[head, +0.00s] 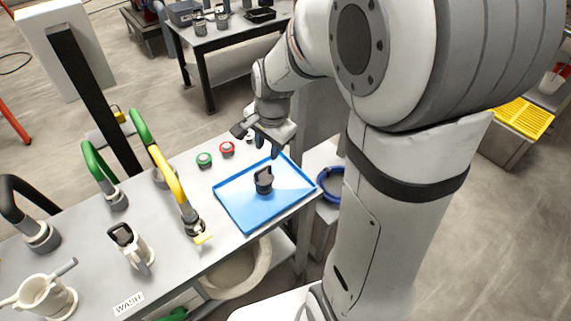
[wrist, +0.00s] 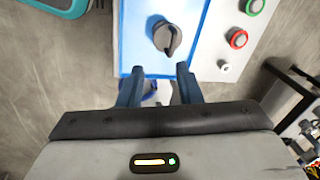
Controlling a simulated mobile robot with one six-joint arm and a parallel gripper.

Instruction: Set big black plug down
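The big black plug (head: 263,181) stands on the blue tray (head: 237,212), near the tray's middle. Its raised grip points up. In the wrist view the plug (wrist: 166,36) sits on the tray (wrist: 134,40), beyond my fingertips and clear of them. My gripper (head: 267,149) is above the far part of the tray, a little higher than the plug. Its two fingers (wrist: 160,73) are apart with nothing between them.
A red button (head: 227,148) and a green button (head: 204,159) are on the bench beyond the tray. A blue coil (head: 329,184) lies right of the tray.

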